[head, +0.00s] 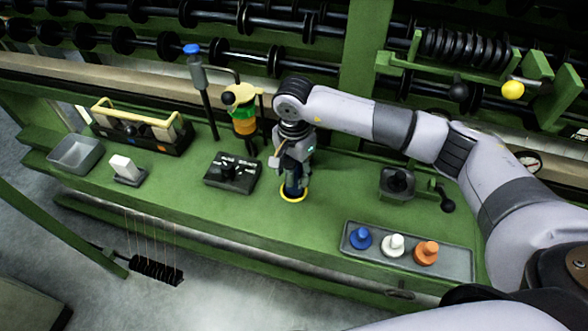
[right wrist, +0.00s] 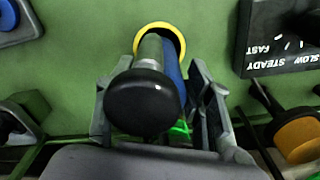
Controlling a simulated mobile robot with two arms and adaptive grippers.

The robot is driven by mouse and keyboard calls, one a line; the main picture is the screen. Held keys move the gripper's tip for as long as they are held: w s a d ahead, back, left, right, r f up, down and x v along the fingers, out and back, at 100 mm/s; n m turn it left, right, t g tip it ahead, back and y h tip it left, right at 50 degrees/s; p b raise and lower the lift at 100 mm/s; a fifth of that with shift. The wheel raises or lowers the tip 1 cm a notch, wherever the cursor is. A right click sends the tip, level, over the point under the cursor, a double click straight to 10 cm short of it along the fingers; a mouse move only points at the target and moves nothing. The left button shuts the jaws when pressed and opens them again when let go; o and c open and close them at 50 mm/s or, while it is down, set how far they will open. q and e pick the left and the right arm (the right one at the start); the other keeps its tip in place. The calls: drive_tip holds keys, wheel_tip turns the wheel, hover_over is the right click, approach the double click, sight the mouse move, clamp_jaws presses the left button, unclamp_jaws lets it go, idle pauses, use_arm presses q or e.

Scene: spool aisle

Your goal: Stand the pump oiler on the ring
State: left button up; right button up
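The pump oiler (head: 292,188) has a blue body and stands at the yellow ring (head: 293,199) on the green bench. In the right wrist view its round black top (right wrist: 143,101) and grey neck sit in front of the yellow ring (right wrist: 180,38), with a strip of the blue body (right wrist: 172,72) showing. My right gripper (head: 294,170) points down over the oiler. Its fingers (right wrist: 155,100) are on either side of it, spread, with a gap visible at the left. The oiler's foot is partly hidden. My left gripper is not in view.
A black control box (head: 232,173) lies left of the ring, with a green-orange object (head: 243,120) behind. A grey tray (head: 351,262) with blue, white and orange pieces is at the front right. Spool racks stand behind.

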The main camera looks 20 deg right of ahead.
drive_tip(key=shift+o, duration=0.6)
drive_tip(key=shift+r, duration=0.1)
drive_tip(key=shift+r+p, duration=0.35)
drive_tip(key=shift+p, duration=0.05)
wheel_tip(320, 180, up, 12)
drive_tip(key=p, duration=0.4)
drive_tip(key=shift+f+p, duration=0.25)
drive_tip(key=shift+p, duration=0.1)
